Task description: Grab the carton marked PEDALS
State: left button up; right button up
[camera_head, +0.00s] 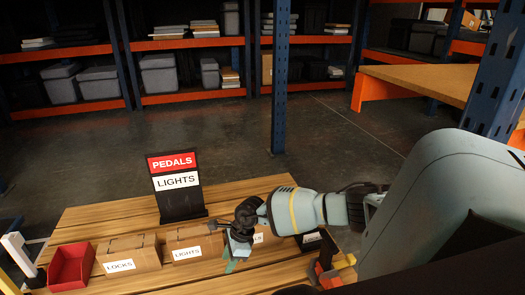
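My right gripper (235,255) is low over the wooden table, in front of a carton (272,239). The gripper and wrist hide much of this carton. Its white label is mostly covered and only its end shows, so I cannot read the full word. I cannot tell whether the fingers are open or shut, or whether they touch the carton. To the left stand a carton marked LIGHTS (207,239) and a carton marked LOCKS (119,256). A black stand (181,204) behind them carries a red PEDALS sign and a white LIGHTS sign. My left gripper is not in view.
A red open bin (70,268) sits at the left of the slatted table (90,217), beside a white upright object (18,252). Small red and yellow items (335,271) lie at right, near another white label. A blue post (281,90) and shelving stand beyond open floor.

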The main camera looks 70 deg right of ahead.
aim_at(264, 237)
jog(key=l, duration=1.25)
